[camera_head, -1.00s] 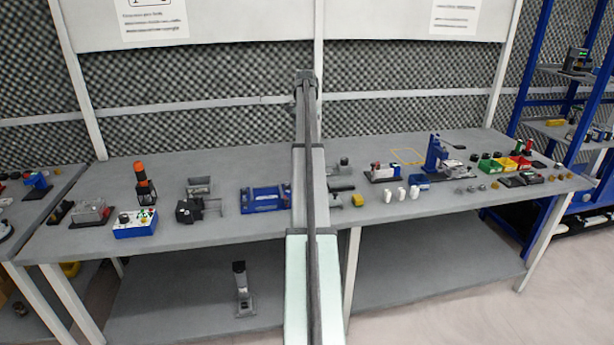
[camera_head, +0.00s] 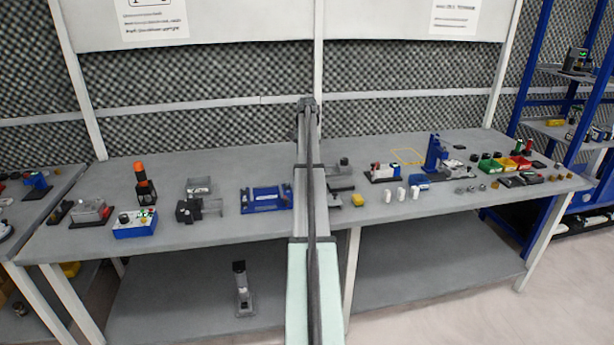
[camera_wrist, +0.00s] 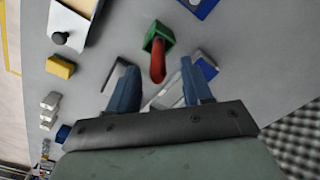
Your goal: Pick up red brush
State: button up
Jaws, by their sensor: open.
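The red brush (camera_wrist: 158,70) shows in the wrist view as a short red, rounded piece joined to a green block (camera_wrist: 159,40). It is in the upper middle, over the grey table. My gripper (camera_wrist: 158,66) has two blue fingers, spread apart and empty. The red part lies in the picture between the fingertips, with a gap on each side. I cannot tell how far above it the fingers are. In the head view my arm covers the middle of the table, and I cannot make out the brush or my fingers there.
Grey metal pieces lie close by the fingers. In the head view a blue fixture (camera_head: 266,198) stands left of my arm.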

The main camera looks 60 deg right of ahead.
notch_tip(320, 180, down, 4)
jog(key=shift+s+a, duration=0.1)
jog(key=shift+c, duration=0.4)
grip_shut()
